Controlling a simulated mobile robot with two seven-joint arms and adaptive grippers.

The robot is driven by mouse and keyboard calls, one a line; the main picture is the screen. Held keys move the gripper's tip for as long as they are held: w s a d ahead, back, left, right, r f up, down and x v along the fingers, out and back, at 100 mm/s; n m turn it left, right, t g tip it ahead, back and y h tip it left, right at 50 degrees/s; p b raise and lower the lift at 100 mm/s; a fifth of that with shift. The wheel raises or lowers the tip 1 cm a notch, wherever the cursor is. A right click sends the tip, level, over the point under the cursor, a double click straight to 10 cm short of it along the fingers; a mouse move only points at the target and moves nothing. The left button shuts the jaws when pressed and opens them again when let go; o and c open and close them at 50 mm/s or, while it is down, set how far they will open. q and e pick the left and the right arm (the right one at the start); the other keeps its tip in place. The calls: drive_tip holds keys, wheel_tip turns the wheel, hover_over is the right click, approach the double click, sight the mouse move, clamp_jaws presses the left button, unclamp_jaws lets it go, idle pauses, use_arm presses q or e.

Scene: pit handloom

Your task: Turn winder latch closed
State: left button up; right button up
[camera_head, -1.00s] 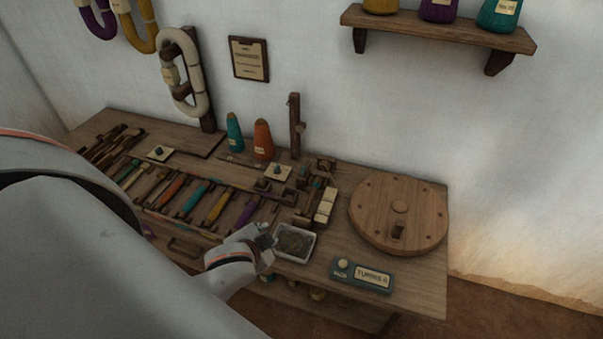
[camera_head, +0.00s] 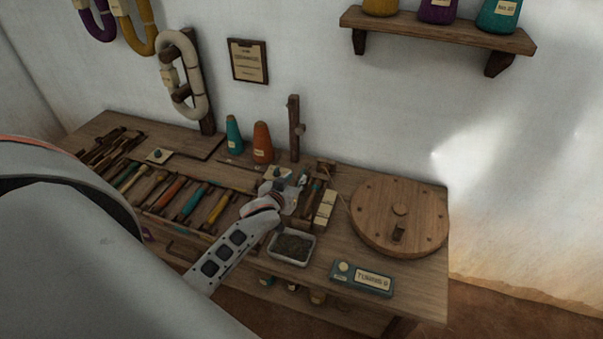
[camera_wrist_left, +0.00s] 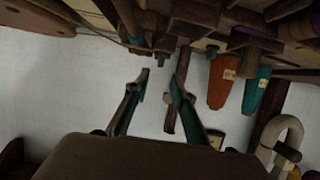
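The small dark wooden winder (camera_head: 316,200) stands on the bench right of the bobbin rack. I cannot make out its latch clearly; my gripper hides part of that area. My left gripper (camera_head: 301,182) is at the winder's left side, above the bench. In the left wrist view, my left gripper (camera_wrist_left: 160,78) has its two fingers apart with nothing between them. That view appears upside down, with dark wooden parts and a teal piece beyond the fingertips. I cannot tell whether a finger touches the winder. My right gripper is not in view.
A tray (camera_head: 272,249) sits in front of the winder, with a labelled box (camera_head: 362,279) to its right. A round wooden disc (camera_head: 375,214) lies to the right. Teal (camera_head: 233,134) and orange (camera_head: 263,142) cones and an upright post (camera_head: 294,128) stand behind.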

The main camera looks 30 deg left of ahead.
sight(302, 172)
use_arm(q)
drive_tip(key=b+x, duration=0.1)
drive_tip(key=x, duration=0.6)
clamp_jaws()
